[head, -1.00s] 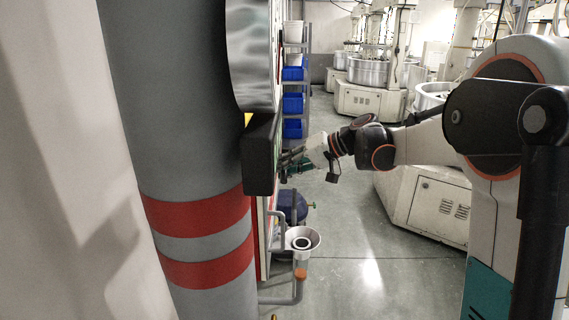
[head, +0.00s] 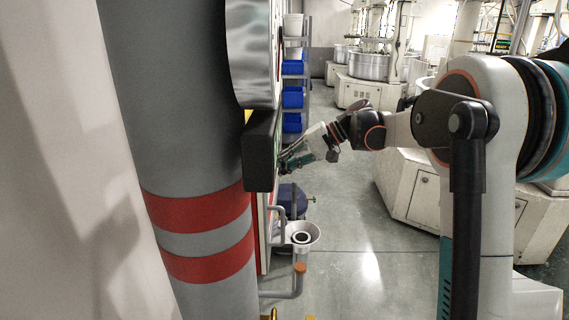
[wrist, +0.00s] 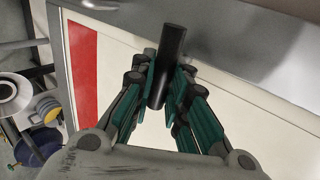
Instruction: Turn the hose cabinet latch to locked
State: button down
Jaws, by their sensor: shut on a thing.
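The latch handle (wrist: 167,62) is a black bar seen in the wrist view, standing out from a pale panel with a red stripe, which looks like the hose cabinet (wrist: 232,62). My gripper (wrist: 166,85) has its green-padded fingers closed on both sides of the bar. The bar sits tilted slightly in that view. In the head view my gripper (head: 290,160) reaches in from the right to the wall side, and the black box edge in front hides the latch and part of the fingertips.
A grey pillar with red bands (head: 200,215) stands close on the left. A grey pipe with an orange cap (head: 298,270) and a white funnel (head: 302,234) are below my gripper. Blue bins (head: 292,97) hang on a rack behind. The floor to the right is open, with lapping machines (head: 362,90) beyond.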

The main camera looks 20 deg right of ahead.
jog(key=c, duration=1.6)
grip_release()
jog(key=shift+o, duration=0.2)
jog(key=v, duration=1.2)
jog(key=shift+s, duration=0.1)
